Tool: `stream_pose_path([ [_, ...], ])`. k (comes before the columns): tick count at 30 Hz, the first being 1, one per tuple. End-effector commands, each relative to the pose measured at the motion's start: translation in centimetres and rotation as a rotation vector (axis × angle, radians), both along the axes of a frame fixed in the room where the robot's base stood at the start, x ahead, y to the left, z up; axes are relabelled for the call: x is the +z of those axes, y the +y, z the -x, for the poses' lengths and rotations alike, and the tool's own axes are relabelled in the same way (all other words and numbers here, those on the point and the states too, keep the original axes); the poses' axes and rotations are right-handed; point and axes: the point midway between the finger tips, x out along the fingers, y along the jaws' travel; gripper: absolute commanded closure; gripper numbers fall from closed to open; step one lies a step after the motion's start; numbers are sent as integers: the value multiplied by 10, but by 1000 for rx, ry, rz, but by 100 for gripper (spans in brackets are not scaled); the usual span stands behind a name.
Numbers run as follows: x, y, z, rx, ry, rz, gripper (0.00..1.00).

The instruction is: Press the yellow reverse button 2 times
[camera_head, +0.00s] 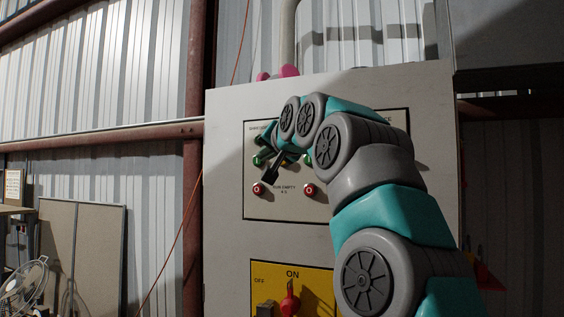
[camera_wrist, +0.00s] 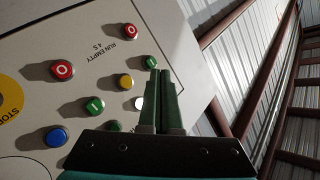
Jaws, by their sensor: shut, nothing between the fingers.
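The yellow button (camera_wrist: 126,81) is on the control panel in the wrist view, between a red and several green buttons. In the head view my gripper (camera_head: 266,178) hangs in front of the panel's left part, above the left red button. I cannot tell whether the fingertips touch the panel.
The grey cabinet (camera_head: 226,230) carries the panel. Red buttons (camera_wrist: 131,30) (camera_wrist: 62,70), a green button (camera_wrist: 94,104), a blue button (camera_wrist: 57,137) and a white one (camera_wrist: 139,103) surround the yellow one. A yellow plate with a red switch (camera_head: 290,299) is below.

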Motion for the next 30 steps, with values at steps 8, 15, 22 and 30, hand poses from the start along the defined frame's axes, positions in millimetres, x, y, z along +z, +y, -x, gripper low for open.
stream_pose_path([
  [8,0,0,0,1,1,0,100],
  [15,2,-3,-10,1,2,0,100],
  [22,4,-12,-37,3,4,0,100],
  [30,3,-24,-69,0,2,3,100],
])
